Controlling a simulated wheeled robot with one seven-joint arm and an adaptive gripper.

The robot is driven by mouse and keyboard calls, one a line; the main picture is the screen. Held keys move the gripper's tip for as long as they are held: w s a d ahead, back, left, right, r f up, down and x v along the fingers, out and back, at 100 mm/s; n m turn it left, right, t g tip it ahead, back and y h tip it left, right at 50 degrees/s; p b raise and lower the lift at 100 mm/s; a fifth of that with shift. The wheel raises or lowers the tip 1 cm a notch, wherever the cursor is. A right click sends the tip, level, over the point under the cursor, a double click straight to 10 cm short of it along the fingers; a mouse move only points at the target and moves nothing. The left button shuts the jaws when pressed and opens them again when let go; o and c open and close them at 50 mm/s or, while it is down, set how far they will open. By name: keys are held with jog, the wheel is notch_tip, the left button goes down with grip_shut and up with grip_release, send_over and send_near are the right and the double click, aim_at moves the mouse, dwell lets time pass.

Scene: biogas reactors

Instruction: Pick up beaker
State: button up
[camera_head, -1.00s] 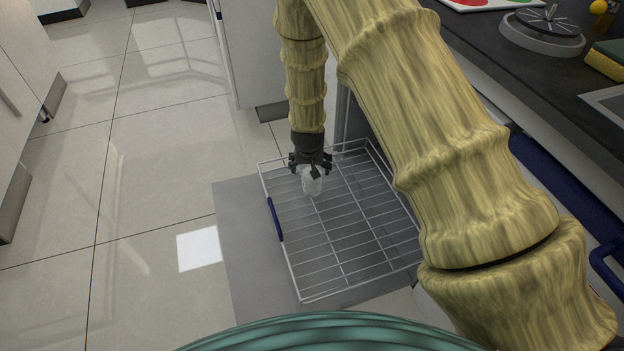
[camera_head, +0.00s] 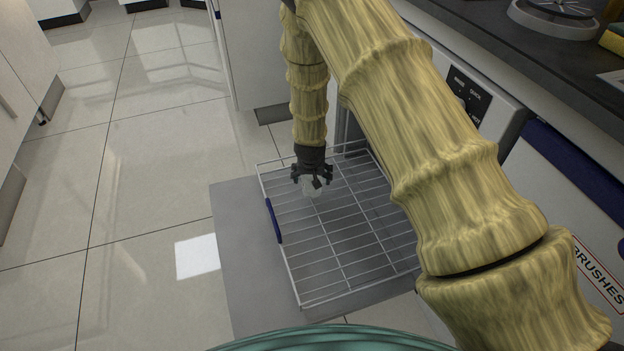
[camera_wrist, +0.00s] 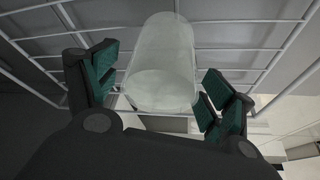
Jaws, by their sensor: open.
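The beaker (camera_wrist: 162,62) is clear, whitish glass. In the wrist view it lies between the two green-padded fingers of my gripper (camera_wrist: 158,90), with a gap to the pads on both sides. In the head view the beaker (camera_head: 313,189) shows small and pale just below my gripper (camera_head: 312,178), which partly covers it. It is at the wire dishwasher rack (camera_head: 345,265), near its far left part. My gripper points down and is open around the beaker. I cannot tell exactly how the beaker's base sits on the wires.
The rack is pulled out over the open grey dishwasher door (camera_head: 232,250) and has a blue handle (camera_head: 274,220). The rest of the rack looks empty. A dark counter (camera_head: 520,50) runs along the right. Tiled floor (camera_head: 150,140) lies clear at the left.

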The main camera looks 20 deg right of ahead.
jog(key=shift+c, duration=0.2)
jog(key=c, duration=1.1)
jog(key=shift+o, duration=0.2)
jog(key=shift+r, duration=0.1)
jog(key=shift+r+p, duration=0.5)
jog(key=shift+r, duration=0.15)
notch_tip(320, 180, up, 2)
jog(key=shift+r+p, duration=0.15)
jog(key=shift+p, duration=0.6)
jog(key=s+a+r+p, duration=0.1)
jog(key=s+a+p, duration=0.15)
jog(key=s, duration=0.55)
jog(key=s+a+r+p, duration=0.1)
jog(key=s+a+p, duration=0.15)
jog(key=s, duration=0.45)
notch_tip(320, 180, up, 11)
jog(key=p, duration=1)
jog(key=shift+s+d+r+p, duration=0.15)
jog(key=shift+s+d+p, duration=0.05)
jog(key=shift+d+p, duration=0.15)
